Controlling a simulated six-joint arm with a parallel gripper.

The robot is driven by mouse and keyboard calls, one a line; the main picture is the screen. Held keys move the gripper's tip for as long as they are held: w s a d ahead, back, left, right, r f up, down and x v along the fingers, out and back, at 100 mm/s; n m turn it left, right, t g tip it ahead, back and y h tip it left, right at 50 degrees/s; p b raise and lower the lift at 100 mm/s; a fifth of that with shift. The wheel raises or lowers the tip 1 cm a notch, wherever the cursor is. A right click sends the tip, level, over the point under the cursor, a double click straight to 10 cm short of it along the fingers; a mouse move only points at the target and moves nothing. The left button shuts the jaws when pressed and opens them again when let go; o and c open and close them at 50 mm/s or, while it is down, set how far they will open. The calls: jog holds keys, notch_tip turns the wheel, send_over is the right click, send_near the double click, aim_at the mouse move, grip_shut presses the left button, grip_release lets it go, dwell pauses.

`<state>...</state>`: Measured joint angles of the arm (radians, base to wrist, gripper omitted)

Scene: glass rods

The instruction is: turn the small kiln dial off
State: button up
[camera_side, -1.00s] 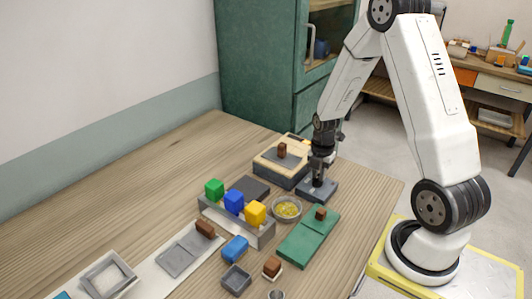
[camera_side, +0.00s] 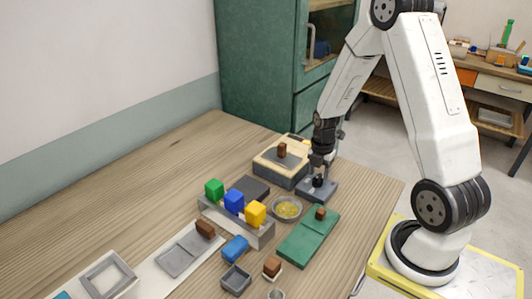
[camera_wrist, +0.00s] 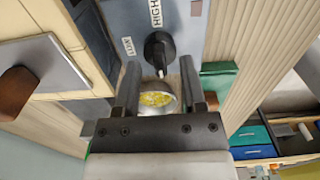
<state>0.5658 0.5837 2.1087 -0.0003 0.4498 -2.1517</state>
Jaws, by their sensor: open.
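The kiln dial is a black knob (camera_wrist: 159,48) on a grey panel (camera_wrist: 182,30), with a HIGH label beside it and a smaller label to its left that I cannot read surely. The knob's narrow end points toward my gripper in the wrist view. In the side view the dial (camera_side: 318,182) sits on a grey plate (camera_side: 326,191) beside the small cream and grey kiln (camera_side: 268,163). My gripper (camera_wrist: 159,66) is open, its two fingers apart, with the knob in line with the gap between them. In the side view my gripper (camera_side: 319,169) is just above the dial.
A bowl of yellow bits (camera_side: 287,208) stands close in front of the dial plate. A green board (camera_side: 306,240) with a brown block lies to the right. A grey rack (camera_side: 236,222) holds green, blue and yellow blocks. The table's left back is clear.

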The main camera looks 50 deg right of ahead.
aim_at(318, 176)
jog(key=shift+r, duration=3.55)
jog(key=shift+a, duration=0.1)
jog(key=shift+w+a+r+m, duration=0.1)
jog(key=shift+a+m, duration=0.3)
jog(key=s+a+r+m+t, duration=0.1)
jog(key=a+m, duration=0.7)
jog(key=a, duration=0.1)
jog(key=s+a+r+m+t, duration=0.1)
jog(key=s+a+m, duration=0.1)
jog(key=a+m, duration=0.7)
jog(key=shift+s+a+r+t, duration=0.25)
jog(key=shift+s+a+t, duration=0.05)
jog(key=shift+a, duration=0.2)
